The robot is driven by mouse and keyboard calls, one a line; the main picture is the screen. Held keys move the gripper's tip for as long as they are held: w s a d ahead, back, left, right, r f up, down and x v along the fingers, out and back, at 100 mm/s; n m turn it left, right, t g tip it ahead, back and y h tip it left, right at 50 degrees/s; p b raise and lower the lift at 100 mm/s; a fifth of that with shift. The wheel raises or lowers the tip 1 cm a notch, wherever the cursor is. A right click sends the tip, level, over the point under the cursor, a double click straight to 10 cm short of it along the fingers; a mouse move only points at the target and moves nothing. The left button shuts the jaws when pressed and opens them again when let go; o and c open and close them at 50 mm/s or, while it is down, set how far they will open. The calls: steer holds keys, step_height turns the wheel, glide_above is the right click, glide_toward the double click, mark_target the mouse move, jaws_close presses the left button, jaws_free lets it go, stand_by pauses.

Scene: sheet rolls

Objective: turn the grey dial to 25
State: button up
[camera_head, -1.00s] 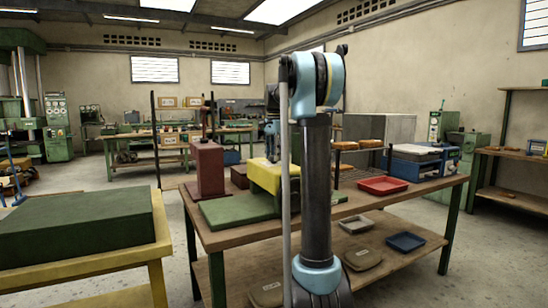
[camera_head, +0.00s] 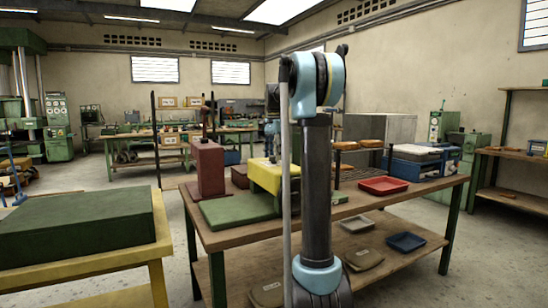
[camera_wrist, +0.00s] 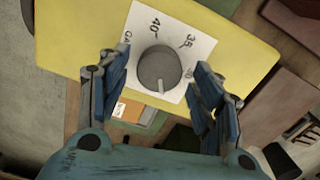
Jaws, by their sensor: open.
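The grey dial (camera_wrist: 157,68) sits on a white scale card (camera_wrist: 141,22) fixed to a yellow block (camera_wrist: 75,35). A pale mark on the dial points toward the bottom of the wrist view. The numbers 40 and 35 are readable on the card; other printing is partly covered by my fingers. My gripper (camera_wrist: 161,66) is open, with one blue finger on each side of the dial; contact cannot be told. In the head view the yellow block (camera_head: 266,176) stands on the bench, partly behind my arm, and the dial cannot be made out.
The wooden bench (camera_head: 232,238) also holds a green plate (camera_head: 238,210), a dark red block (camera_head: 208,168) and a red tray (camera_head: 383,185). A yellow table with a green slab (camera_head: 75,225) stands at left. Trays lie on the bench's lower shelf.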

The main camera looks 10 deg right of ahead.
step_height(320, 180, up, 12)
stand_by(0.6)
steer(key=shift+f, duration=0.15)
steer(key=s+f+n, duration=0.2)
steer(key=s+f, duration=0.3)
steer(key=s, duration=0.3)
steer(key=s+f+n+t, duration=0.1)
steer(key=s+f+n, duration=0.1)
steer(key=s+f, duration=0.45)
steer(key=s+f+n, duration=0.3)
steer(key=s, duration=0.7)
steer(key=s+f+n, duration=0.2)
steer(key=s+f, duration=0.8)
steer(key=f, duration=0.2)
steer(key=s+f+n+t, duration=0.1)
steer(key=s+f+n, duration=0.2)
steer(key=s+f, duration=0.7)
step_height(320, 180, down, 4)
steer(key=shift+a+r+n, duration=0.2)
steer(key=shift+a+n, duration=0.05)
steer(key=shift+n, duration=0.05)
steer(key=shift+w+f, duration=0.2)
steer(key=shift+w, duration=0.2)
